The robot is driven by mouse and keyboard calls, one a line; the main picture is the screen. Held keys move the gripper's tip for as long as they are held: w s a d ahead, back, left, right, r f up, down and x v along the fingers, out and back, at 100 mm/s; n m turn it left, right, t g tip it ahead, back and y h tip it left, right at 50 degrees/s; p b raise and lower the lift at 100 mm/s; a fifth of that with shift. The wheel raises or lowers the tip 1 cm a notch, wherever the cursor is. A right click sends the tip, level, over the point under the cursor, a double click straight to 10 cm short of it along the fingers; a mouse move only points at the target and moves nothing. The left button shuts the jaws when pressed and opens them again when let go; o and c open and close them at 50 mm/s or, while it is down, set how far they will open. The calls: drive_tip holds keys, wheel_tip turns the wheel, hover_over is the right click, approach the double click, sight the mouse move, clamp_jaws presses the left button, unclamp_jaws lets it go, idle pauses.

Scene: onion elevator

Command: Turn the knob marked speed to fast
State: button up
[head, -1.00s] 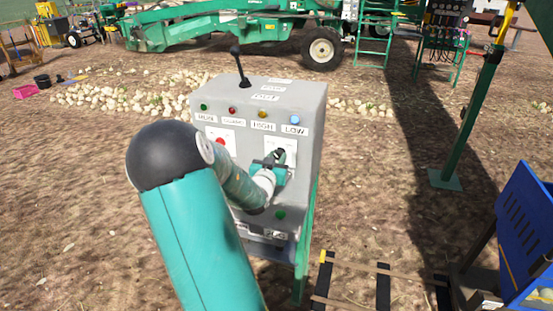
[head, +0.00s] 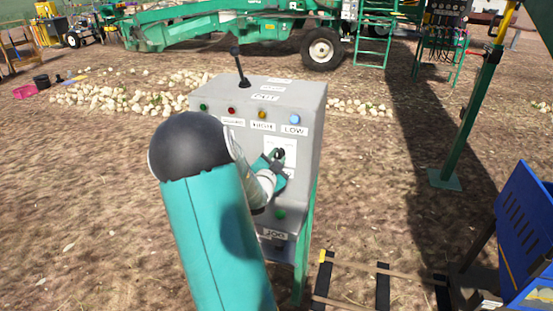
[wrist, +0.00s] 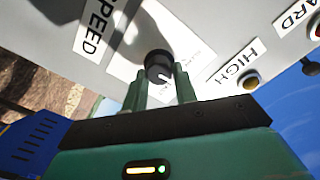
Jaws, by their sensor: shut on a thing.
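The black knob (wrist: 158,65) with a white pointer line sits on a white plate on the grey panel, beside the SPEED label (wrist: 96,22) in the wrist view. In the head view the knob (head: 279,154) shows just above my gripper (head: 272,167). In the wrist view my gripper (wrist: 160,88) has its two green fingers on either side of the knob, shut on it. The small print around the knob is too blurred to read. My arm hides the left part of the panel in the head view.
The grey control box (head: 285,92) carries a black lever (head: 239,68) on top and coloured lights along its upper front. A green button (head: 280,214) is below the knob. A blue machine (head: 525,235) stands at right. Open dirt lies left of the box.

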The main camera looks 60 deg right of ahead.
drive_tip(key=m, duration=0.4)
drive_tip(key=shift+f+m, duration=0.15)
drive_tip(key=shift+m, duration=0.15)
drive_tip(key=m, duration=0.5)
idle(0.4)
drive_tip(key=o, duration=1)
drive_tip(key=shift+a, duration=0.1)
drive_tip(key=a, duration=0.4)
drive_tip(key=s+a, duration=0.1)
drive_tip(key=a, duration=0.4)
drive_tip(key=s+a, duration=0.1)
drive_tip(key=a, duration=0.3)
drive_tip(key=shift+s+a, duration=0.1)
drive_tip(key=shift+a, duration=0.15)
